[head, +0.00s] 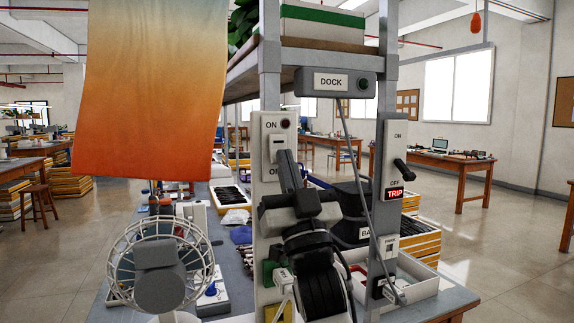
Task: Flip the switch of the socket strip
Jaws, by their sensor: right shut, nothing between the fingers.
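A pale socket strip (258,180) runs up the left post of the bench. At its top is a switch plate marked ON above and OFF below, with a dark red lamp (286,124) and a light switch (278,143). My right gripper (286,157) is shut and empty, its fingers pointing up in front of the lower part of the switch plate. It partly hides the switch and the OFF label. I cannot tell whether the fingertips touch the switch. My left gripper is not in view.
A breaker with a black lever (403,168) and lit TRIP sign (395,193) is on the right post. A DOCK box (335,82) hangs above, its cable running down. A caged fan (115,270) and an orange cloth (150,90) are at left. Plugs (279,276) crowd the lower strip.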

